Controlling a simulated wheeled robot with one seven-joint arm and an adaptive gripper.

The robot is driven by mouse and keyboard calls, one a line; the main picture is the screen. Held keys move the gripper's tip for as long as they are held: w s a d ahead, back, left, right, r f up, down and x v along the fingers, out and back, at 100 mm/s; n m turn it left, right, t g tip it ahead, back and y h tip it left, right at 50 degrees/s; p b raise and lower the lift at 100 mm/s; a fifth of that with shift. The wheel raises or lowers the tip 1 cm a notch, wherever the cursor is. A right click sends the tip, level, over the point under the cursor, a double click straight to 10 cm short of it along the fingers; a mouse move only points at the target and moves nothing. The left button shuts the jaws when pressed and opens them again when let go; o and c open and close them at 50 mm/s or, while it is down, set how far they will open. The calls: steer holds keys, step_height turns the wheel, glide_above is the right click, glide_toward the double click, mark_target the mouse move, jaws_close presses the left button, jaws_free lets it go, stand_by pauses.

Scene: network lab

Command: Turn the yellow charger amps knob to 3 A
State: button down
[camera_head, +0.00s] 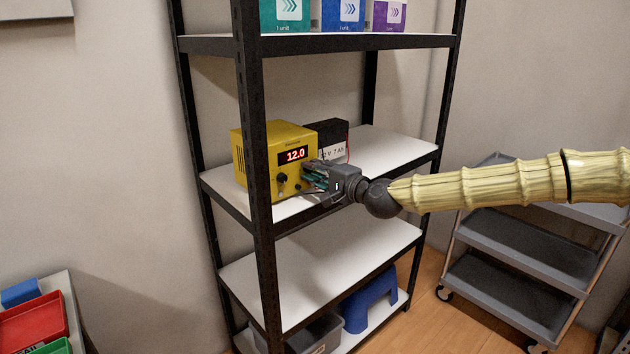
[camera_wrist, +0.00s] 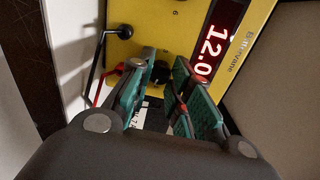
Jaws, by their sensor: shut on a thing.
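The yellow charger (camera_head: 252,146) stands on the middle shelf, its red display reading 12.0. In the wrist view its yellow face (camera_wrist: 195,14) and display (camera_wrist: 213,40) appear turned sideways. My gripper (camera_head: 309,175) is at the right part of the charger's front, below the display. In the wrist view its green-padded fingers (camera_wrist: 165,88) reach to the face, closed on the dark amps knob (camera_wrist: 160,71). The fingers hide most of this knob, and its pointer and setting cannot be read. Another black knob (camera_head: 281,178) shows to the left on the face in the head view.
A black battery (camera_head: 333,134) stands right of the charger. A black lead (camera_wrist: 96,62) and a red lead plug in near the fingers. The shelf post (camera_head: 256,160) rises close to the charger. A grey cart (camera_head: 520,240) stands at the right.

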steer(key=m+b, duration=0.3)
steer(key=shift+d+f+m, duration=0.1)
steer(key=shift+f+m, duration=0.2)
steer(key=shift+f, duration=0.05)
steer(key=m+b, duration=0.4)
steer(key=shift+y+b, duration=0.3)
steer(key=shift+b, duration=0.1)
steer(key=m+b, duration=0.4)
steer(key=shift+m, duration=0.4)
steer(key=m+b, duration=0.3)
steer(key=b, duration=0.1)
steer(key=shift+m+y, duration=0.3)
steer(key=m+b, duration=0.4)
steer(key=shift+m+b, duration=0.3)
steer(key=shift+b, duration=0.05)
steer(key=m+b, duration=0.4)
steer(key=b, duration=0.1)
steer(key=shift+f+m+t, duration=0.1)
steer(key=shift+m+t, duration=0.3)
steer(key=m+b, duration=0.4)
steer(key=b, duration=0.1)
steer(key=shift+m, duration=0.3)
steer(key=m+b, duration=0.3)
steer(key=shift+r+m+t+b, duration=0.25)
steer(key=shift+m+t+b, duration=0.05)
steer(key=shift+m, duration=0.2)
